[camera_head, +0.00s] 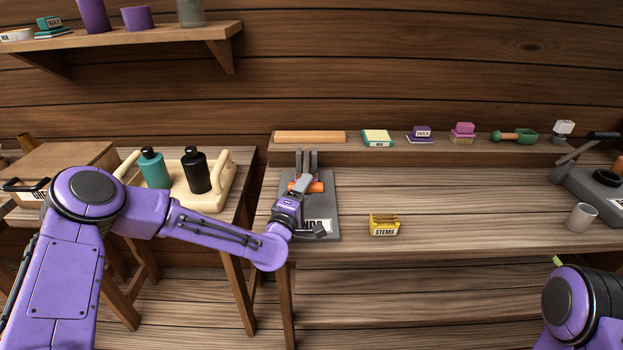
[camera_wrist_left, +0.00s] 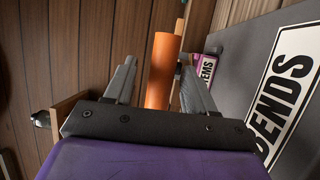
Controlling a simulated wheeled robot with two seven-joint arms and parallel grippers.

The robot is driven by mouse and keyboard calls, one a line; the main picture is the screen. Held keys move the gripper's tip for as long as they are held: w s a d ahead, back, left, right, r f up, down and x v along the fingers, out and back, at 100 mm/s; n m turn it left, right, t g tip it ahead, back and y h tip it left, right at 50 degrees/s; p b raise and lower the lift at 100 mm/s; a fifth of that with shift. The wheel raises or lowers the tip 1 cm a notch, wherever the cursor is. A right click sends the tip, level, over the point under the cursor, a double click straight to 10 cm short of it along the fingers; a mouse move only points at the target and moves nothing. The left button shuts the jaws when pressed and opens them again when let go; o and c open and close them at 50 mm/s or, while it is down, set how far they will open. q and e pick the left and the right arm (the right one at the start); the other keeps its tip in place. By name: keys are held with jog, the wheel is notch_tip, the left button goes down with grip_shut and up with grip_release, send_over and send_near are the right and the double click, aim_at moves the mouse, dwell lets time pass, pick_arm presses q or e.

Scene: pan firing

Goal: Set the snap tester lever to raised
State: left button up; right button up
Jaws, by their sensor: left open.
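A grey device (camera_head: 328,207) with two grey uprights stands at the left end of the workbench. I take it to be the snap tester. My left gripper (camera_head: 303,184) is at this bar, partly covering the device. In the left wrist view the orange bar (camera_wrist_left: 161,72) stands between the open fingers (camera_wrist_left: 157,68), with a gap on the left; contact on the right is unclear. My right gripper is out of view.
A tray (camera_head: 207,202) with two bottles is on the left. Another device with a black-handled arm (camera_head: 590,143) and a grey cup (camera_head: 581,217) are at the right. The middle bench is clear.

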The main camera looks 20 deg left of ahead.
aim_at(306, 170)
pick_arm(q)
jog(key=w, duration=0.3)
jog(key=shift+d, duration=0.15)
jog(key=shift+w, duration=0.25)
jog(key=shift+s+d+r, duration=0.1)
jog(key=shift+d, duration=0.05)
jog(key=shift+c, duration=0.4)
